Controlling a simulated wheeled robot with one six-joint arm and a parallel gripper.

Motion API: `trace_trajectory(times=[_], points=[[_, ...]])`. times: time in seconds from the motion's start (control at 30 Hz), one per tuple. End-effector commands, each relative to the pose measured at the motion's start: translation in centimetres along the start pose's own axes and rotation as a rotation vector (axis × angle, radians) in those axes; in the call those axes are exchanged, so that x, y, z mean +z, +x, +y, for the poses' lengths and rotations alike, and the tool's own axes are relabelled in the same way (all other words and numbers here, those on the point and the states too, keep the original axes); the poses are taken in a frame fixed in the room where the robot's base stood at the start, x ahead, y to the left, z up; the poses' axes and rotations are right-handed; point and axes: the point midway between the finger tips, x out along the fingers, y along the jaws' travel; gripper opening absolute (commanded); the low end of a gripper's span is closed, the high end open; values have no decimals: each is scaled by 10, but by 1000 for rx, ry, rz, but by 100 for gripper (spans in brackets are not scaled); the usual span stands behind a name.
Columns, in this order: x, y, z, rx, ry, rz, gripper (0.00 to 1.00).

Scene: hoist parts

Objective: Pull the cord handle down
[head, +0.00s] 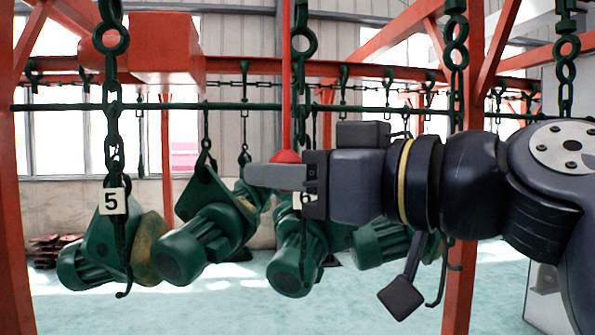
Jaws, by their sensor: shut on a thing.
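The red cord handle (287,156) hangs at the lower end of a straight red cord (286,80) that comes down from the top of the head view, left of centre. My gripper (268,175) reaches in from the right, level, with its grey fingers across the lower part of the handle. It is shut on the handle; only the rounded top of the handle shows above the fingers. The part between and below the fingers is hidden.
Green motor-like hoist parts (202,243) hang on dark chains behind and below my gripper. Number tags 5 (112,201) and 6 hang there; 6 is partly covered by my gripper. Red steel posts (461,285) and a green rail (225,107) surround them. Pale floor (215,310) lies open below.

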Motion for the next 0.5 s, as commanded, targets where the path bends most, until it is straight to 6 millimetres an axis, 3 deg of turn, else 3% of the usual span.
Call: trace_trajectory(times=[0.5], points=[[44, 0, 0, -1, 1, 0, 0]])
